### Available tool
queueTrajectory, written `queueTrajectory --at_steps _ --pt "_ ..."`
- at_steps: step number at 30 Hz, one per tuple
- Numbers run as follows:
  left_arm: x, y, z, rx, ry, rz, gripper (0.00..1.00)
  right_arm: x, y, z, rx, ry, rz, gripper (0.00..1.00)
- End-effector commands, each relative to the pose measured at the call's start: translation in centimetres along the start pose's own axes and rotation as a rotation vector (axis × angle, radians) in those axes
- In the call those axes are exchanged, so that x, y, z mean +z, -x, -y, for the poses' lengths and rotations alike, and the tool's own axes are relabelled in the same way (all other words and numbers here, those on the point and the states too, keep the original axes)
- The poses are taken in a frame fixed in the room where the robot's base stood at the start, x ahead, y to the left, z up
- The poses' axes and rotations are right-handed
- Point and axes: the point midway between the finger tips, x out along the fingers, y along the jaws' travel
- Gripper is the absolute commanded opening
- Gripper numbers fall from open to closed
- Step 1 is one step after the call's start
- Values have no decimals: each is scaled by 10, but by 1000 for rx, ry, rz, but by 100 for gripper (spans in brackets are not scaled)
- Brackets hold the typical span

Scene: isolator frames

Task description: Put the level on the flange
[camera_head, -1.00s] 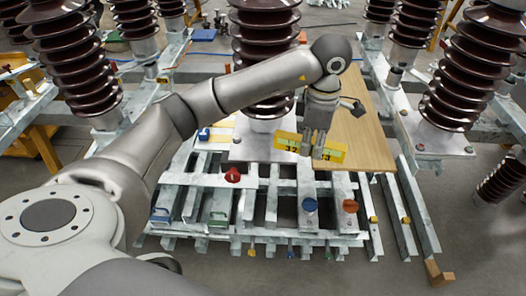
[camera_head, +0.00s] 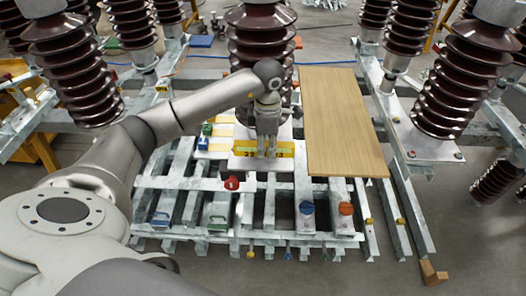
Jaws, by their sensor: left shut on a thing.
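The level (camera_head: 286,149) is a yellow bar in the middle of the head view, lying roughly level and crosswise. My left gripper (camera_head: 267,150) is shut on its middle from above and hides part of it. The flange (camera_head: 245,163) is the pale metal plate at the foot of the central brown insulator (camera_head: 262,40). The level is over this plate, close to it. I cannot tell whether it touches. My right gripper is not in view.
A wooden board (camera_head: 343,125) lies right of the flange. A red object (camera_head: 231,183), a blue knob (camera_head: 307,207) and an orange knob (camera_head: 346,208) sit on the metal frame in front. More brown insulators (camera_head: 465,75) stand on both sides.

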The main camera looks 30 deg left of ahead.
Motion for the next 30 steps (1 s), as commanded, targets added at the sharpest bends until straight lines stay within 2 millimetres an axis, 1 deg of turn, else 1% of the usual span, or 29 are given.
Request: queueTrajectory --at_steps 4,6,9,13,23,24,29,30 --pt "-6 -8 -3 -1 2 0 0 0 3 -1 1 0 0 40" --pt "-12 -15 -6 -2 2 -1 0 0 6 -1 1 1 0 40" --pt "-11 -28 -5 -5 0 -1 0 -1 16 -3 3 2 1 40" --pt "-11 -42 -5 -2 0 0 0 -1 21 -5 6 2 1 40" --pt "-11 -48 -6 1 -1 1 0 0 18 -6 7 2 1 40" --pt "-11 -49 -6 0 -1 1 24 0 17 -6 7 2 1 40" --pt "-11 -47 -6 0 -1 1 44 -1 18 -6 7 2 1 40" --pt "-11 -47 -6 0 -1 1 44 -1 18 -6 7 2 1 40"
